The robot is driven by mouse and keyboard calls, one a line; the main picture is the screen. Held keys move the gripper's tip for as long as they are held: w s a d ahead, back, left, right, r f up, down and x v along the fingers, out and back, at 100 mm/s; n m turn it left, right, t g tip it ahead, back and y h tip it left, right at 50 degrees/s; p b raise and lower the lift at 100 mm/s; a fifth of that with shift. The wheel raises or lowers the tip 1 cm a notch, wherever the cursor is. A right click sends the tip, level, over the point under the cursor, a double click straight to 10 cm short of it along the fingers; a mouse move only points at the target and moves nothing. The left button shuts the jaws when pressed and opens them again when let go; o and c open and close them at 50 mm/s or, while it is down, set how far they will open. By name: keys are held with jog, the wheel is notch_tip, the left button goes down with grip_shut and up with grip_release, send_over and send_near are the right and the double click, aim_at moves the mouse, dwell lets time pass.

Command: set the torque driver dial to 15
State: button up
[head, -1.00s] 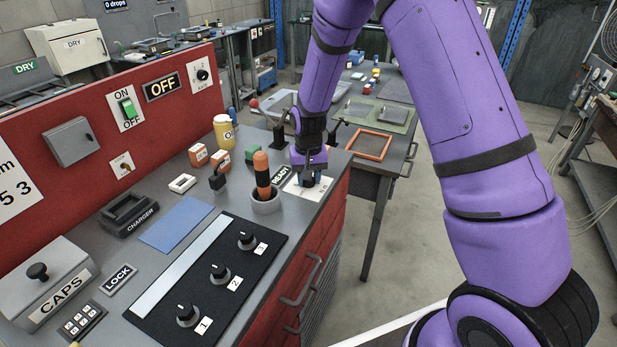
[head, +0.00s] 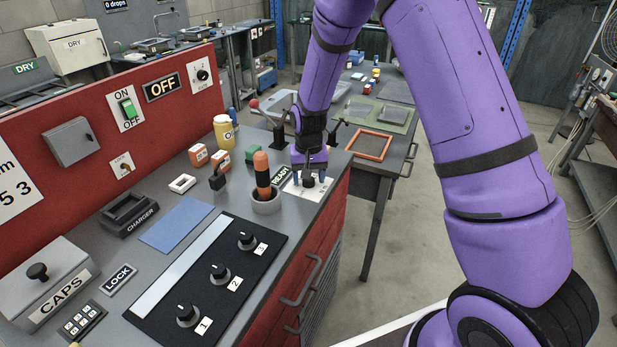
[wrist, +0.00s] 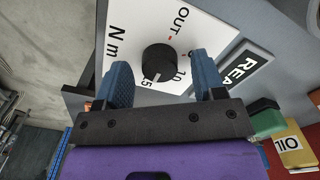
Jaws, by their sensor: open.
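The torque driver dial is a black round knob (wrist: 158,60) on a white plate (wrist: 128,40) printed "N m", "OUT" and numbers. Its white pointer line points down-left in the wrist view, toward the partly hidden label that reads as 15; "10" shows to the right of it. In the head view the dial (head: 308,182) stands at the bench's right end. My gripper (wrist: 161,59) is open, with one blue finger on each side of the knob and a visible gap to each. It also shows in the head view (head: 309,178), over the plate.
A READY label (head: 281,175) and a grey cup (head: 266,203) holding an orange-handled tool (head: 262,172) stand left of the dial. The bench edge is close on the right.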

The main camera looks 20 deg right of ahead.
notch_tip(320, 180, up, 10)
jog(key=shift+r, duration=0.25)
dwell(0.6)
jog(key=s+d+r+n+t, duration=0.1)
jog(key=s+d+r+t, duration=0.25)
jog(key=s+r, duration=1.2)
jog(key=s+d+r+t, duration=0.1)
jog(key=s+r, duration=0.2)
jog(key=s, duration=0.6)
jog(key=s+d+r+n, duration=0.1)
jog(key=s+r, duration=0.3)
jog(key=s, duration=0.4)
jog(key=shift+s+d+t, duration=0.35)
jog(key=shift+d, duration=0.35)
